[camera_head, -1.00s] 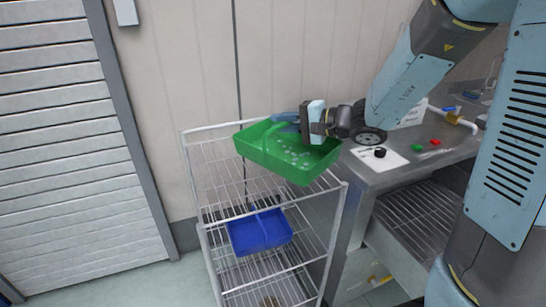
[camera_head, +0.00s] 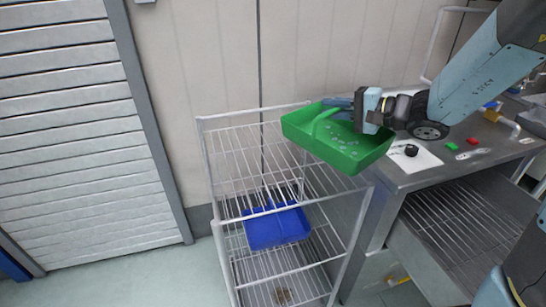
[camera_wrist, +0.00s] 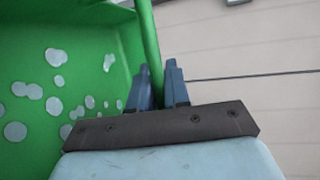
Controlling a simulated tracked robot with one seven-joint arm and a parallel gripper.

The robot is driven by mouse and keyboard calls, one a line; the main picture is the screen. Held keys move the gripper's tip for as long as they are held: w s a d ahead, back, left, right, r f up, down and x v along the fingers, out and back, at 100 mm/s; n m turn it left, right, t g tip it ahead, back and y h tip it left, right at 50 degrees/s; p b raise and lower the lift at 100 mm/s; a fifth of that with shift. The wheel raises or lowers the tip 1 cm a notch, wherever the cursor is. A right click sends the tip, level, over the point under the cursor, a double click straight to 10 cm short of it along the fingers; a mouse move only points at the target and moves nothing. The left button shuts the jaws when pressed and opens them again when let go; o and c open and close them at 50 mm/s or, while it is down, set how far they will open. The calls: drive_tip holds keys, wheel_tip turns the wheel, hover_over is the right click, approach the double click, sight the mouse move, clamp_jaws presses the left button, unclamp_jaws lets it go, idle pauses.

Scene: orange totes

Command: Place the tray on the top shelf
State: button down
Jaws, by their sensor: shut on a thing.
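A green tray (camera_head: 335,142) with pale round spots on its floor is held in the air at the right side of the wire rack, near the height of its top shelf (camera_head: 245,160). The tray looks slightly tilted. I cannot tell whether its underside touches the rack. The visible left part of the top shelf is bare.
A blue tray (camera_head: 277,228) sits on a lower rack shelf. To the right, a steel bench (camera_head: 420,172) carries a wheel-like black part, a white sheet (camera_head: 414,156) with a black knob, and small green and red pieces. A shutter door (camera_head: 85,140) stands left.

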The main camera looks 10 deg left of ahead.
sight(297, 112)
drive_tip(key=w+a+f, duration=0.1)
drive_tip(key=a, duration=0.1)
drive_tip(key=w+a+f, duration=0.1)
drive_tip(key=a, duration=0.2)
drive_tip(key=w+a+f, duration=0.1)
drive_tip(key=a+f, duration=0.1)
drive_tip(key=a, duration=0.1)
drive_tip(key=shift+w, duration=0.35)
drive_tip(key=a+f, duration=0.1)
drive_tip(key=f, duration=0.2)
drive_tip(key=w+a+f, duration=0.1)
drive_tip(key=a+f, duration=0.1)
drive_tip(key=f, duration=0.1)
drive_tip(key=w+a+f, duration=0.1)
drive_tip(key=f, duration=0.2)
drive_tip(key=shift+w+a, duration=0.15)
drive_tip(key=shift+a, duration=0.15)
drive_tip(key=c, duration=1.1)
unclamp_jaws()
